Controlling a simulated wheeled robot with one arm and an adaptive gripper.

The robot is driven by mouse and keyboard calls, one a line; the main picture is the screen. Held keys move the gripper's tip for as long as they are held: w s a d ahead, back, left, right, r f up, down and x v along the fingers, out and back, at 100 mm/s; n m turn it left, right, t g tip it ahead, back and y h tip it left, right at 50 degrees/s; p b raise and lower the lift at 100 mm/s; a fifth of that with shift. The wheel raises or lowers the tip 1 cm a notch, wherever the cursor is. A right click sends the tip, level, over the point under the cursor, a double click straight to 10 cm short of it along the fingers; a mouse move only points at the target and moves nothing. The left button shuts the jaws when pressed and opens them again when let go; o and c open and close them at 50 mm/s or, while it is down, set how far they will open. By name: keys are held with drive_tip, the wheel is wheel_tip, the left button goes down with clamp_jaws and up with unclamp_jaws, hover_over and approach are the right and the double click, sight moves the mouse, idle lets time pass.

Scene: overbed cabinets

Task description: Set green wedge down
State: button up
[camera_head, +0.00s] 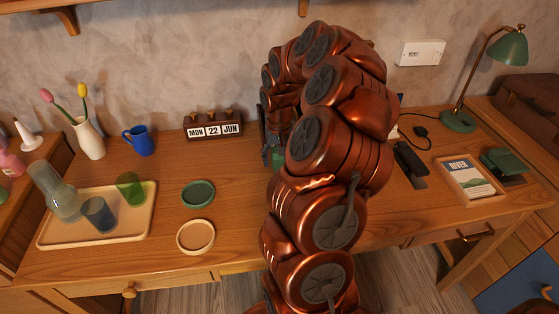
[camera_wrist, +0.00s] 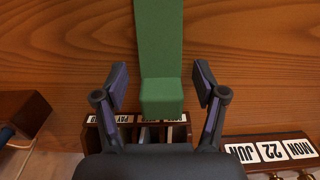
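The green wedge (camera_wrist: 160,50) is a long green block in the wrist view, running from the top edge down to a paler end face between my fingers. My gripper (camera_wrist: 162,88) is open, with one finger on each side of the wedge and a visible gap to both. In the head view a small green part of the wedge (camera_head: 277,157) shows beside my arm, low over the desk (camera_head: 235,240). My arm hides most of the wedge and gripper there. The wedge appears to be on the desk, but its contact is hidden.
A calendar block (camera_head: 213,125) stands left of my arm; it also shows in the wrist view (camera_wrist: 270,152). A green dish (camera_head: 198,193), a coaster (camera_head: 196,236) and a glassware tray (camera_head: 120,232) are left.

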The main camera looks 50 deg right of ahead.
clamp_jaws()
idle(0.4)
drive_tip(key=shift+r, duration=0.1)
drive_tip(key=shift+r, duration=1.6)
drive_tip(key=s+a, duration=0.1)
drive_tip(key=a, duration=0.4)
drive_tip(key=s+a+r+b, duration=0.1)
drive_tip(key=s+a, duration=0.1)
drive_tip(key=a, duration=0.3)
drive_tip(key=s+a+b, duration=0.1)
drive_tip(key=s+a, duration=0.1)
drive_tip(key=a, duration=0.3)
drive_tip(key=shift+s+a+r, duration=0.1)
drive_tip(key=shift+s+r, duration=0.1)
drive_tip(key=shift+r, duration=0.1)
